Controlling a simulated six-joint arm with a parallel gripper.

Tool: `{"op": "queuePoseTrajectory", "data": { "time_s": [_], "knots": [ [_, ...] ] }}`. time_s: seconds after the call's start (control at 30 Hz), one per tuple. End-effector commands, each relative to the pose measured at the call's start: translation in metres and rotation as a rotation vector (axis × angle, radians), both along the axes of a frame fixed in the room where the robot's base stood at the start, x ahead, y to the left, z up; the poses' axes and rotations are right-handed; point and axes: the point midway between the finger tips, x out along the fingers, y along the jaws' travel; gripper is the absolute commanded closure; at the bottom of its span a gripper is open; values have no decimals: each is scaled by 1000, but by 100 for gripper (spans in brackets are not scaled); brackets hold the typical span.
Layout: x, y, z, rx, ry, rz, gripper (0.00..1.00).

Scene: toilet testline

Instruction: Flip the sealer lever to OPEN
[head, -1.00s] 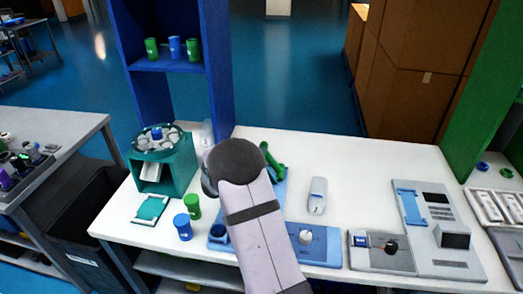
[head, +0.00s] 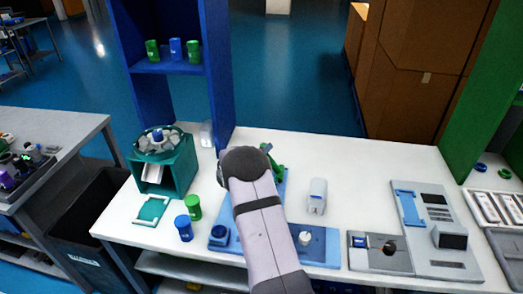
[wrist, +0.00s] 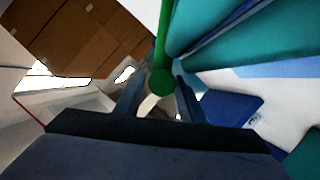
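The sealer's green lever shows in the head view (head: 275,165) just right of my dark wrist, above a blue base (head: 281,188). Much of the sealer is hidden behind my arm. In the wrist view the lever is a green rod ending in a round knob (wrist: 162,81). My gripper (wrist: 157,88) is open there, with one dark finger on each side of the knob. I cannot tell whether either finger touches it. In the head view my gripper is hidden behind my wrist. No OPEN marking is readable.
A teal machine with a round carousel (head: 163,165) stands left. A green cup (head: 193,207) and a blue cup (head: 183,228) stand left of my arm. A pale device (head: 317,196) and a grey panel unit (head: 437,240) lie right.

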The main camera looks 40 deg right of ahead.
Motion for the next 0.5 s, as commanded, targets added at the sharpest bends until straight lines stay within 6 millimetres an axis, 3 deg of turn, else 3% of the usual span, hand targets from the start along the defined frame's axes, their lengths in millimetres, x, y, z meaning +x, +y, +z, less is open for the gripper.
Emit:
{"op": "queuePoseTrajectory", "data": {
  "time_s": [0.23, 0.27, 0.4, 0.5],
  "knots": [
    [0, -1, 0, 0, 0, 0, 64],
    [0, -1, 0, 0, 0, 0, 66],
    [0, -1, 0, 0, 0, 0, 100],
    [0, -1, 0, 0, 0, 0, 100]
  ]
}}
